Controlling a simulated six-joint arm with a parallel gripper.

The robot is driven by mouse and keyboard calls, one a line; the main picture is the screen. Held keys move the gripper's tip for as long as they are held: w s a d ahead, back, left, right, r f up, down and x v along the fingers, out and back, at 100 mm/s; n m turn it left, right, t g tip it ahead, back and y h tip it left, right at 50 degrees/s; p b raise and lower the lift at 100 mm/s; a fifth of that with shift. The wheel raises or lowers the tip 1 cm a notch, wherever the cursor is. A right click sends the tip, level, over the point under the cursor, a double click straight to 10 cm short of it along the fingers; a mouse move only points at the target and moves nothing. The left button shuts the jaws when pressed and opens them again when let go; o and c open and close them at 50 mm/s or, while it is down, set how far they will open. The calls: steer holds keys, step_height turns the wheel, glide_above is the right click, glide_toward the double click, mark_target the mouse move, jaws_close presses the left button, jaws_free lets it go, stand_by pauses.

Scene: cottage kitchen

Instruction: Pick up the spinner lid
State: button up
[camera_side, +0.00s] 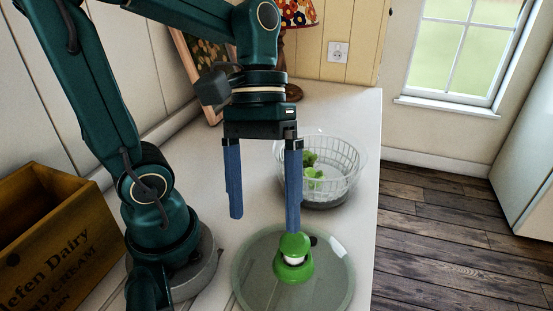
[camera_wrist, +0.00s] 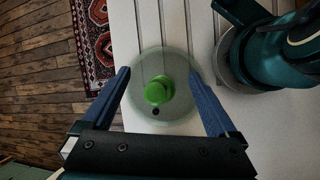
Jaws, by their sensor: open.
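The spinner lid (camera_side: 250,282) is a round, see-through greenish disc with a green knob (camera_side: 293,262) in its middle. It lies on the white counter in the side view. In the wrist view the lid (camera_wrist: 183,72) and its green knob (camera_wrist: 157,91) show between and beyond my fingers. My gripper (camera_side: 264,222) has long blue fingers, spread wide and empty, pointing down. It is above the counter; in the side view one fingertip overlaps the top of the knob, and I cannot tell whether they touch.
A white slotted basket (camera_side: 345,168) with green leaves (camera_side: 313,175) stands behind the lid. A wooden crate (camera_side: 60,235) is at the left. A lamp (camera_side: 298,14) and a picture frame (camera_side: 190,55) are at the back. The counter (camera_side: 368,110) ends at the right, above a wooden floor.

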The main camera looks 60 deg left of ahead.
mark_target(297, 258)
steer(key=w+n+g+h, duration=0.1)
steer(key=n+h, duration=0.1)
steer(key=w+n+g+h, duration=0.1)
steer(key=n+h, duration=0.1)
steer(key=shift+w+d+r+g, duration=0.15)
steer(key=shift+w+d+g, duration=0.2)
steer(key=shift+g, duration=0.05)
steer(key=w+n+h, duration=0.1)
steer(key=w+a+f+n+h, duration=0.1)
steer(key=h, duration=0.1)
steer(key=shift+w+f+n, duration=0.2)
steer(key=shift+w+n, duration=0.05)
steer(key=shift+n, duration=0.15)
steer(key=shift+w+a+f+n+h, duration=0.1)
steer(key=shift+a+f+n+h, duration=0.25)
steer(key=shift+f+h, duration=0.1)
step_height(297, 258, down, 7)
steer(key=shift+r, duration=0.1)
steer(key=shift+x, duration=2.5)
jaws_close()
